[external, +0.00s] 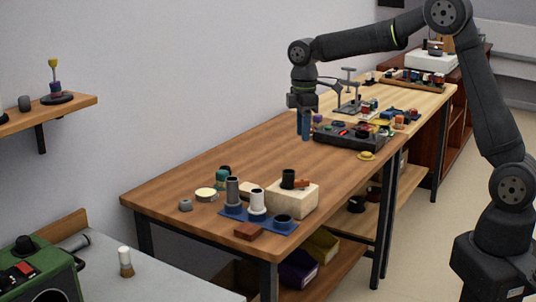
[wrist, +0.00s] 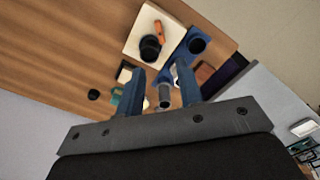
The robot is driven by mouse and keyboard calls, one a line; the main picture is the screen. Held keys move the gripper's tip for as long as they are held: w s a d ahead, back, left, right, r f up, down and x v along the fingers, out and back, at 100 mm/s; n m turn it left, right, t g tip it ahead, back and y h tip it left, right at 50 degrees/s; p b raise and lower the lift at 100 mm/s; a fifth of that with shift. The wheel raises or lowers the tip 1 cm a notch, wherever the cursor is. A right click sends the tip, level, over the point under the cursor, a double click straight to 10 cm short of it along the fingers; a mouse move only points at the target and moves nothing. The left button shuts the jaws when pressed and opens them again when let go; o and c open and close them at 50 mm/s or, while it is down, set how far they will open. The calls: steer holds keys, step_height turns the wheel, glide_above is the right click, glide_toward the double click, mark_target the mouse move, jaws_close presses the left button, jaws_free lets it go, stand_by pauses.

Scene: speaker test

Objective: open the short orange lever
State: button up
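The short orange lever (external: 302,184) sits beside a black cylinder (external: 288,179) on top of a pale block (external: 292,201) near the front right of the brown table. In the wrist view the orange lever (wrist: 159,32) lies on the pale block (wrist: 140,32), beyond my fingertips and next to the black cylinder (wrist: 151,48). My gripper (external: 304,136) points down over the table's far end, well behind the block and apart from it. In the wrist view its two blue fingers (wrist: 160,82) are spread, with nothing held between them.
A blue base (external: 257,221) with grey, white and dark cylinders stands left of the block, with a reddish-brown block (external: 248,231) in front. A black tray (external: 348,135) with small parts lies right of my gripper. The table's middle is clear.

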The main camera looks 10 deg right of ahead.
mark_target(302, 180)
steer(key=shift+r, duration=1.65)
steer(key=shift+o, duration=0.5)
steer(key=o, duration=0.3)
steer(key=shift+o, duration=1.3)
steer(key=shift+m, duration=0.4)
step_height(302, 180, down, 17)
steer(key=m, duration=1.7)
steer(key=shift+f, duration=0.2)
steer(key=shift+c, duration=0.4)
steer(key=c, duration=0.9)
